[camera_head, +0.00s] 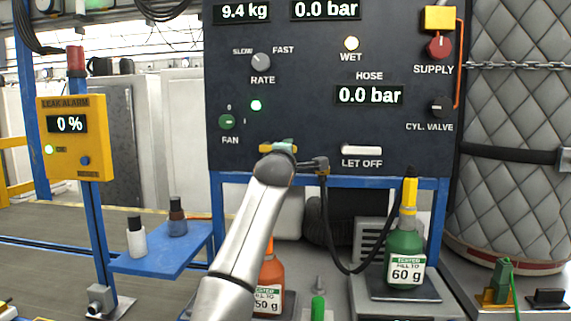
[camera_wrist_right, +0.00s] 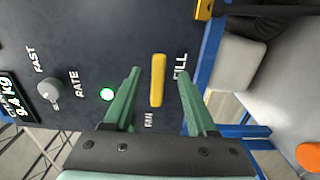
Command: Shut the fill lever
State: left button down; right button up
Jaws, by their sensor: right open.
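The fill lever is a yellow bar (camera_wrist_right: 157,80) on the dark panel, beside the word FILL. In the right wrist view it lies between the two green fingers of my right gripper (camera_wrist_right: 158,74). The gripper is open, with a gap on each side of the bar. In the head view my right arm reaches up to the panel, and its gripper (camera_head: 287,146) hides most of the lever. Only a yellow end of the lever (camera_head: 264,149) shows there, and the bar looks level along the panel. My left gripper is not in view.
A white LET OFF bar (camera_head: 361,150) is right of my arm. A black hose (camera_head: 329,235) hangs down beside it. The green fan knob (camera_head: 227,122) is to the left. A green bottle (camera_head: 405,250) and an orange bottle (camera_head: 272,270) stand below the panel.

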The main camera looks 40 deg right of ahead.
jog(key=b+v, duration=0.1)
jog(key=v, duration=0.4)
jog(key=shift+s+a, duration=0.2)
dwell(0.3)
jog(key=shift+f, duration=0.1)
